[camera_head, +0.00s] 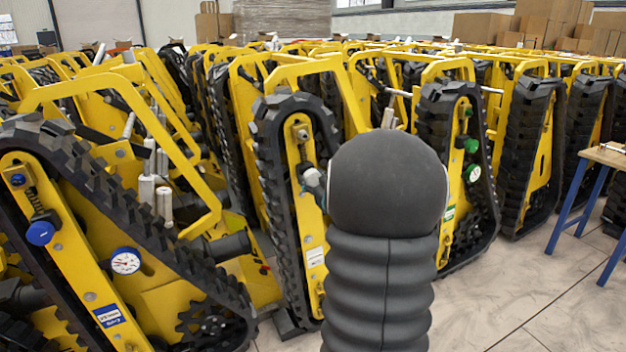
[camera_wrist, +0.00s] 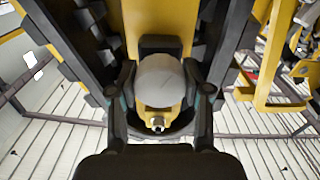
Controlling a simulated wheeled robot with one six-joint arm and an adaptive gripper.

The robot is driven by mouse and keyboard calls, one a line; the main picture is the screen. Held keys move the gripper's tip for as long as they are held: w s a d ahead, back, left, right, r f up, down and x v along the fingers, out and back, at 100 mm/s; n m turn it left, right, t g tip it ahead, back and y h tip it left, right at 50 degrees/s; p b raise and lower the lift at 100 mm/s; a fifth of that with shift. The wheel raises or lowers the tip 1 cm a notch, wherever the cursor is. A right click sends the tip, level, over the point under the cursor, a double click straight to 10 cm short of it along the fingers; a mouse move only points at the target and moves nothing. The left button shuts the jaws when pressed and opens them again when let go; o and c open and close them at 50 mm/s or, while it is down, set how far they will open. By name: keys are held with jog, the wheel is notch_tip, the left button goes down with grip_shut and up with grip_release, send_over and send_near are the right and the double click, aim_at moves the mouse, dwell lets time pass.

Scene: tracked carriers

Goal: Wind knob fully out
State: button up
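In the wrist view a pale grey round knob (camera_wrist: 160,78) sits on the yellow track frame (camera_wrist: 158,18) of a carrier, with a dark block just behind it. The two dark fingers of my gripper (camera_wrist: 160,84) lie on either side of the knob and appear to press on it, with no clear gap. In the head view my dark arm stands in front of the middle carrier's yellow frame (camera_head: 308,225). Only a bit of my gripper (camera_head: 314,181) shows at the arm's left edge.
Yellow tracked carriers stand close together on both sides. The left one has a blue knob (camera_head: 40,233) and a dial gauge (camera_head: 126,262); the right one has a green knob (camera_head: 472,173). A blue-legged workbench (camera_head: 603,157) stands at right. The floor (camera_head: 520,290) at lower right is clear.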

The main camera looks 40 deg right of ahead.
jog(key=shift+c, duration=1)
jog(key=shift+n+b, duration=0.3)
jog(key=shift+b, duration=0.2)
jog(key=n+b, duration=0.1)
jog(key=b, duration=0.1)
jog(key=n+b, duration=0.1)
jog(key=shift+f+n+b, duration=0.25)
jog(key=shift+n+b, duration=0.05)
jog(key=shift+b, duration=0.1)
jog(key=n+b, duration=0.2)
jog(key=shift+r+n, duration=0.1)
jog(key=shift+n, duration=0.3)
jog(key=n+b, duration=0.1)
jog(key=n, duration=0.1)
jog(key=shift+r+n, duration=0.15)
jog(key=shift+n, duration=0.15)
jog(key=n, duration=1.3)
